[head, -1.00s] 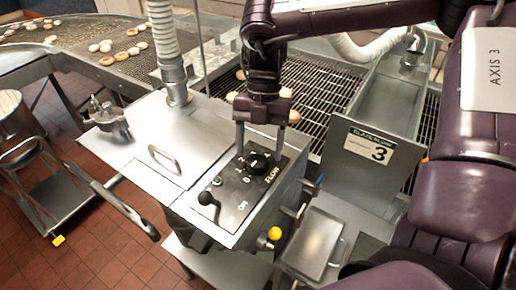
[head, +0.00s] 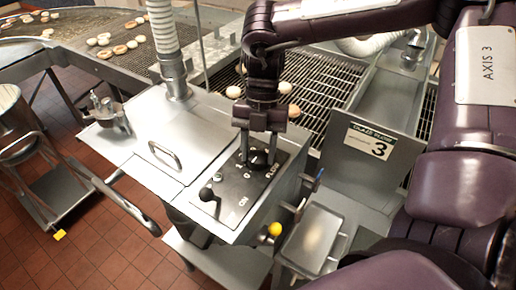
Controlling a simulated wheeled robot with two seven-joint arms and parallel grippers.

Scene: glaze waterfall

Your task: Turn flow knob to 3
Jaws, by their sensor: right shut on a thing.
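The black flow knob (head: 258,158) sits on the dark control panel (head: 232,192) on top of the steel glaze machine, beside the word FLOW. My right gripper (head: 258,154) points down at the panel and is shut on the knob, one finger on each side. The fingers hide part of the knob and dial, so I cannot read its setting. A black lever with a round end (head: 206,194) stands at the panel's near left, by the ON marking. A sign (head: 369,145) on the steel plate to the right shows a large 3. My left gripper is not in view.
A lid with a handle (head: 165,155) lies left of the panel. A white hose (head: 163,35) rises behind it. A yellow knob (head: 275,229) and a steel tray (head: 314,240) are at the front right. Donuts lie on the wire conveyor (head: 310,88) behind.

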